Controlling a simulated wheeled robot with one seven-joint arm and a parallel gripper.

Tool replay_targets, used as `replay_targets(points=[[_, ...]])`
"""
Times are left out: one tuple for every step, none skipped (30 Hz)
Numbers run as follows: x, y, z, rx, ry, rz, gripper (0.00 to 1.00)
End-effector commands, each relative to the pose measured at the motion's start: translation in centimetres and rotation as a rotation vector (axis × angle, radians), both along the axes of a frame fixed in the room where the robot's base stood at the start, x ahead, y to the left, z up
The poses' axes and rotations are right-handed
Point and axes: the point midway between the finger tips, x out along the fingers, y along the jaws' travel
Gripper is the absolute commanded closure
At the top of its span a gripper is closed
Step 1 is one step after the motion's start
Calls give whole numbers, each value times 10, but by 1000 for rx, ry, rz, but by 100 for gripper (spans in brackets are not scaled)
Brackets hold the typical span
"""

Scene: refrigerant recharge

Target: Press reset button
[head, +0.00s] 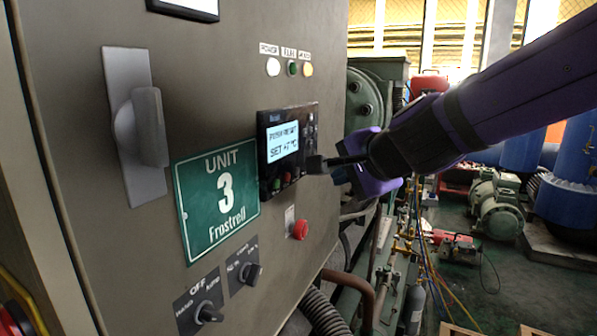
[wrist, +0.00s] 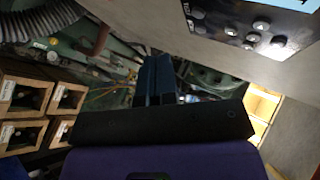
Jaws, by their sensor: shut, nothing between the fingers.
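A black controller (head: 264,150) with a lit screen is mounted on the grey cabinet door. Its screen (head: 283,141) shows a line of text that seems to mention reset, above a "SET" temperature line. Small grey buttons run down its right side, and green and red ones (head: 287,180) sit along its bottom. Several round buttons (wrist: 261,25) show in the wrist view at upper right. I cannot read which is the reset button. My gripper (head: 316,165) is shut and empty, its tips at or just in front of the controller's lower right corner; contact is unclear. It also shows in the wrist view (wrist: 153,82).
A red mushroom button (head: 300,229) sits below the controller. Two rotary switches (head: 208,313) are lower on the door, and a grey handle (head: 150,127) is at left. Pipes, hoses and a green motor (head: 496,203) stand beyond the cabinet. Wooden boxes (wrist: 22,97) show in the wrist view.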

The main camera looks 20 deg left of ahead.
Motion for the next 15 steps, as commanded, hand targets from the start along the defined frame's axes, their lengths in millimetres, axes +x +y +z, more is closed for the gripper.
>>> replay_targets(points=[[-1,5,0,-1,-1,3,100],[0,6,0,-1,-1,3,100],[0,9,0,-1,-1,3,100],[0,11,0,-1,-3,3,100],[0,13,0,-1,-3,3,100],[0,15,0,-1,-4,4,100],[0,18,0,-1,-4,4,100],[0,19,0,0,-3,3,100],[0,22,0,0,-3,4,100],[1,23,0,0,-2,3,100],[1,25,0,0,-2,3,100],[1,27,-1,-1,-2,4,100],[1,28,0,0,-1,3,100],[1,30,0,-1,-2,5,100],[2,32,0,0,-1,2,100]])
